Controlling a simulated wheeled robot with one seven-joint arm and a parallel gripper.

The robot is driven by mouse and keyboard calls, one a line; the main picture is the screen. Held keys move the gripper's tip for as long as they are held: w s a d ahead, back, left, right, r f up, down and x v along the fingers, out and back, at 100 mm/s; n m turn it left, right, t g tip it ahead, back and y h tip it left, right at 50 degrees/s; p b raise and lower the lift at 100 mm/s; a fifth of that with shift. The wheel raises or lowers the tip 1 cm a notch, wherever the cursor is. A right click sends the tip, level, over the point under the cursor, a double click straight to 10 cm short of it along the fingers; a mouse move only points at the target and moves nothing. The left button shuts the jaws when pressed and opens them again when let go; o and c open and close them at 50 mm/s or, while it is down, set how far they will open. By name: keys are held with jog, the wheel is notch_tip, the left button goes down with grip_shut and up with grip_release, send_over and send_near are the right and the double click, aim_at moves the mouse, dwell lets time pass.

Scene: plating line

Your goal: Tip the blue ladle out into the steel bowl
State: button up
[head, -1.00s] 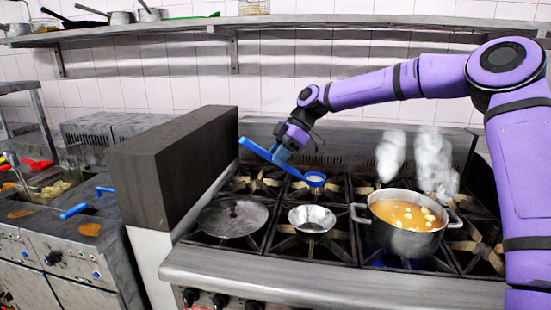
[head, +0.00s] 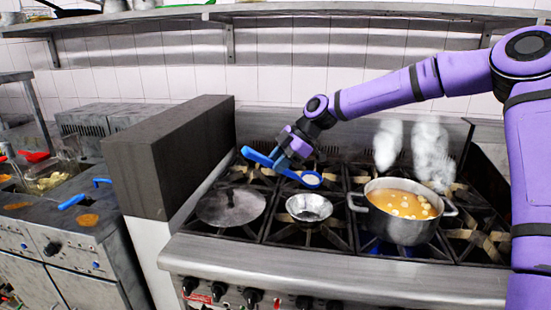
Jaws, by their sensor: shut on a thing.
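The blue ladle (head: 308,180) is held in the air, its handle slanting up to the left and its bowl at the lower right. Something pale shows inside the ladle's bowl. My gripper (head: 277,161) is shut on the ladle's handle. The steel bowl (head: 309,208) sits on the stove grate, just below the ladle's bowl in the picture. The ladle is apart from the steel bowl. The steel bowl's inside looks empty, though its far rim is close behind the ladle in view.
A steaming pot (head: 402,213) of orange soup with pale pieces stands right of the steel bowl. A round lid (head: 231,206) lies to the left. A dark upright block (head: 166,158) borders the stove on the left. A shelf (head: 300,12) runs above.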

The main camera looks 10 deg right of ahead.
jog(key=s+d+f+n+t+y, duration=0.2)
jog(key=s+f+n+t+y, duration=0.3)
jog(key=s+f+t, duration=0.3)
jog(key=shift+d+t, duration=0.2)
jog(key=shift+t, duration=0.4)
dwell(0.6)
